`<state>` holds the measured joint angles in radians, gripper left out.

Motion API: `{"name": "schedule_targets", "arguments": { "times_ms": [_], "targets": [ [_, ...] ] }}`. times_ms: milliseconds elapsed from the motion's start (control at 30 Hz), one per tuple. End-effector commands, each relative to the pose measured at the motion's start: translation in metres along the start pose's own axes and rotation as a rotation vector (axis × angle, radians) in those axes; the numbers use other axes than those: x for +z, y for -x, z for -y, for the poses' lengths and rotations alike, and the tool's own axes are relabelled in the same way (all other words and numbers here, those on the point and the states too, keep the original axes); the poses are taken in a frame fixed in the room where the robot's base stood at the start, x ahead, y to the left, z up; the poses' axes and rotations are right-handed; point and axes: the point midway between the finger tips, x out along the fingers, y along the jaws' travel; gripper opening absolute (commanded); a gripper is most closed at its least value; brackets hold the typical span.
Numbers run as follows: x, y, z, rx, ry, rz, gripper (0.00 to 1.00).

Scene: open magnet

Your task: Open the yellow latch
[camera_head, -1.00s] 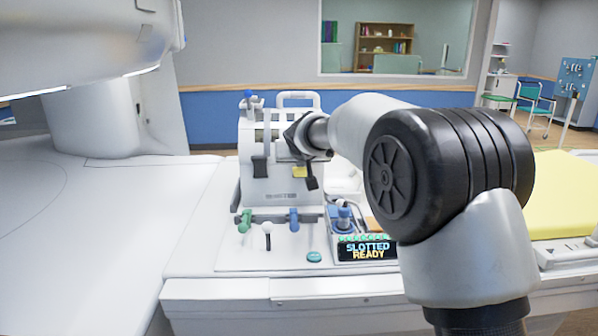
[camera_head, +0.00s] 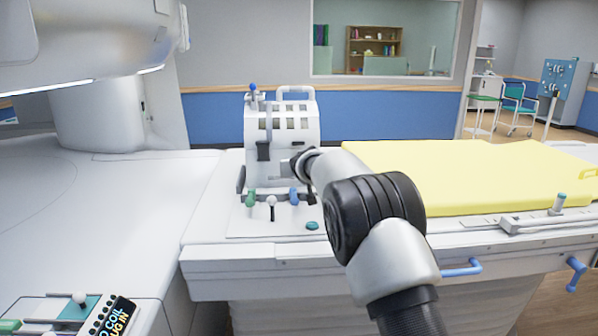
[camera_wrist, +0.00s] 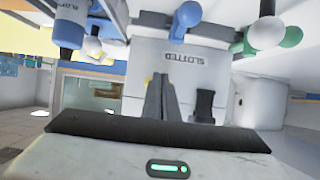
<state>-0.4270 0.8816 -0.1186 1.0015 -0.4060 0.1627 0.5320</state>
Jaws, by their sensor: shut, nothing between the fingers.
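The white coil housing (camera_head: 282,125) stands on the table, its front carrying a black latch (camera_head: 264,151) at left. In the wrist view, the housing (camera_wrist: 190,55) appears upside down with the word SLOTTED. A small yellow patch (camera_wrist: 148,79), probably the yellow latch, shows there beside my fingers and is mostly hidden by them. My gripper (camera_wrist: 161,82) is shut and empty, its fingertips in front of the housing; I cannot tell whether they touch it. The black latch (camera_wrist: 204,105) is beside them. In the head view, my arm hides the yellow latch.
Below the housing are a green handle (camera_head: 250,199), a blue handle (camera_head: 294,195), a white-knobbed lever (camera_head: 272,203) and a teal button (camera_head: 312,225). A yellow mattress (camera_head: 470,175) lies at right. A control panel (camera_head: 85,312) is at lower left.

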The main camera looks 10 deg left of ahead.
Motion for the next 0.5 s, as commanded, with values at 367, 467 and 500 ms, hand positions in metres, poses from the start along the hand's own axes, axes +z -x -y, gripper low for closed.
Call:
{"name": "schedule_targets", "arguments": {
  "times_ms": [367,467,500],
  "targets": [
    [-0.0025,-0.0034,-0.0004,-0.001,-0.002,-0.011,0.0],
    [-0.0048,-0.0052,-0.0004,0.0,-0.002,-0.01,0.0],
    [-0.0054,-0.0063,-0.0004,0.0,-0.001,-0.009,0.0]
  ]
}}
